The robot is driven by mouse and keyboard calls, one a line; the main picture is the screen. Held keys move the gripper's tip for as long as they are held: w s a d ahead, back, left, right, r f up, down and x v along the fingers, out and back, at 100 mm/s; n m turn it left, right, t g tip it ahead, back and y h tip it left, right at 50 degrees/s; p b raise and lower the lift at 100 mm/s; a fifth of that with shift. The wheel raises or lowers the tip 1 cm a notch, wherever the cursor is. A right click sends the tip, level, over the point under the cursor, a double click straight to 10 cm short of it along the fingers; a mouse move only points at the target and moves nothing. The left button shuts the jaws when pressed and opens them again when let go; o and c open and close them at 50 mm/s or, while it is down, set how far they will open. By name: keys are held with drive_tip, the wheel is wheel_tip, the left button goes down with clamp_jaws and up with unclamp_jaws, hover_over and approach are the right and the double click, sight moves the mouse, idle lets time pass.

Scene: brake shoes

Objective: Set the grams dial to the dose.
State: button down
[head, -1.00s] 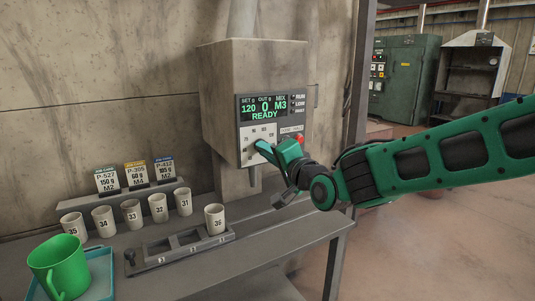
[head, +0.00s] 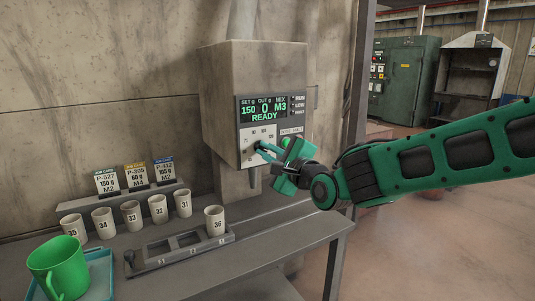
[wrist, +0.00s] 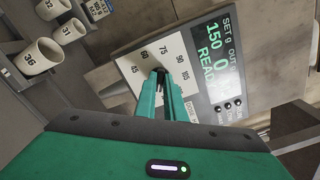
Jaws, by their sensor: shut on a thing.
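The dispenser (head: 222,90) is a worn box on the wall. Its display (head: 265,108) reads SET 150, OUT 0, MIX M3 and READY; it also shows in the wrist view (wrist: 217,65). The grams dial (wrist: 159,73) sits on a white panel with printed numbers such as 45, 60, 75, 90 and 105. My gripper (head: 262,148) is shut on the dial, its green fingers together in the wrist view (wrist: 160,88). The fingers hide most of the knob. Three order cards stand on the shelf: P-527 (head: 107,181) reads 150 g M2, P-305 (head: 135,176) 60 g M4, P-412 (head: 164,171) 105 g M2.
Numbered cups 31 to 35 stand in a row below the cards. Cup 36 (head: 215,220) stands at the right end of a dark rack (head: 180,250). A green mug (head: 58,268) sits on a blue tray (head: 102,270) at the left. The bench's front right is clear.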

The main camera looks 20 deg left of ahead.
drive_tip(key=shift+w+d+f+m, duration=0.1)
drive_tip(key=shift+w+d+m, duration=0.05)
drive_tip(key=shift+m, duration=0.75)
drive_tip(key=shift+w+d+f+m, duration=0.1)
drive_tip(key=shift+w+m, duration=0.05)
drive_tip(key=shift+m, duration=0.75)
drive_tip(key=c, duration=1.8)
unclamp_jaws()
drive_tip(key=shift+c, duration=0.2)
drive_tip(key=shift+s+a+r, duration=0.15)
drive_tip(key=v, duration=1)
drive_tip(key=shift+s+d, duration=0.2)
drive_tip(key=shift+d, duration=0.1)
